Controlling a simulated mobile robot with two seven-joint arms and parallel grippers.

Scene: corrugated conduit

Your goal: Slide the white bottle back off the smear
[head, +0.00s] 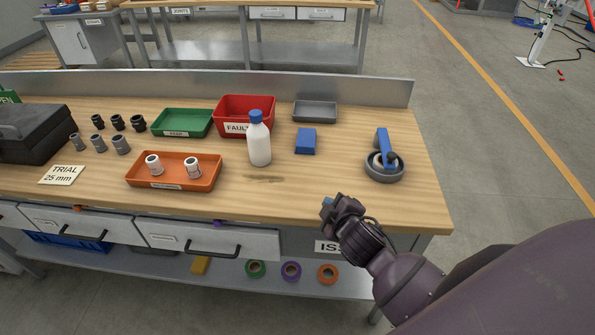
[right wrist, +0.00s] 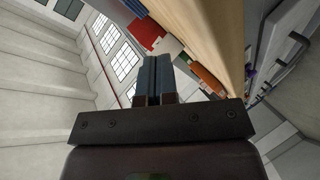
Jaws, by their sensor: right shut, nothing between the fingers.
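The white bottle (head: 259,143) with a blue cap stands upright on the wooden bench top (head: 330,185), in front of the red bin. A faint brown smear (head: 264,180) lies on the wood just in front of the bottle's base. Whether the bottle covers part of it I cannot tell. My right gripper (head: 328,203) is shut and empty near the bench's front edge, to the right of and nearer than the bottle. In the right wrist view its fingers (right wrist: 153,80) are together. My left gripper is not in view.
Behind the bottle is a red bin (head: 270,102). An orange tray (head: 142,181) with white fittings is to its left. A blue block (head: 306,134), a grey tray (head: 315,105) and a tape dispenser (head: 384,176) are to its right. The wood between bottle and gripper is clear.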

